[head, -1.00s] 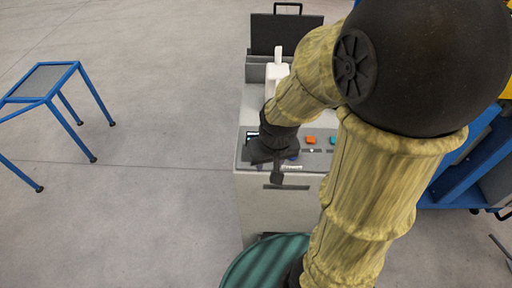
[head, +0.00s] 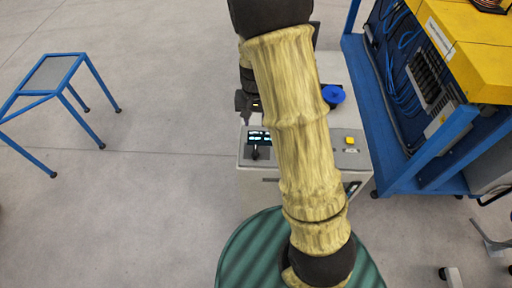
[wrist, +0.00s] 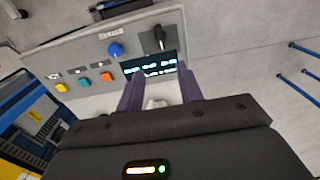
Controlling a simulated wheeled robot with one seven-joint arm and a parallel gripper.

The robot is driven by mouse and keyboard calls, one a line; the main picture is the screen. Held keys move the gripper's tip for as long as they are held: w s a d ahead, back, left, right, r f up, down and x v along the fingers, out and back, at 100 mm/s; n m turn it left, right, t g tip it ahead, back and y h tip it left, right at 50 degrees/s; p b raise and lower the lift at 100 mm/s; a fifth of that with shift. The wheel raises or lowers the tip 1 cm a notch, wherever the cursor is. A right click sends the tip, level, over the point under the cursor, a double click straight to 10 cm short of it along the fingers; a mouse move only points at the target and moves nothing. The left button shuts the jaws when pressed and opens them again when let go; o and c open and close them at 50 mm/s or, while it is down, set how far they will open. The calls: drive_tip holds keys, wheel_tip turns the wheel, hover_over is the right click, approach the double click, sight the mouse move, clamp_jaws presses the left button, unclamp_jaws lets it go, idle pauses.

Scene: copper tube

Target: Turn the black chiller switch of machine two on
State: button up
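The black chiller switch (wrist: 159,38) is a dark lever knob on the grey control panel (wrist: 60,50). In the wrist view it sits beyond the lit display (wrist: 150,65), with its lever roughly upright in the picture. It also shows in the head view (head: 255,153), in front of the display, with its lever toward the panel's front edge. My gripper (wrist: 160,72) is open, with two dark purple fingers apart and no switch between them. In the head view my gripper (head: 246,108) is behind the panel, apart from the switch. No machine number is readable.
The panel also has a blue knob (wrist: 115,50) and orange (wrist: 107,77), teal (wrist: 85,81) and yellow (wrist: 62,87) buttons. A blue rack (head: 400,170) with yellow-topped equipment stands right. A blue-framed table (head: 50,75) stands left. Floor between it and the machine is clear.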

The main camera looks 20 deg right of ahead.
sight(256, 150)
wheel_tip(256, 150, down, 17)
drive_tip(key=p, duration=0.4)
drive_tip(key=shift+f+p, duration=0.2)
drive_tip(key=shift+p, duration=0.2)
idle(0.3)
clamp_jaws()
drive_tip(key=shift+d, duration=0.15)
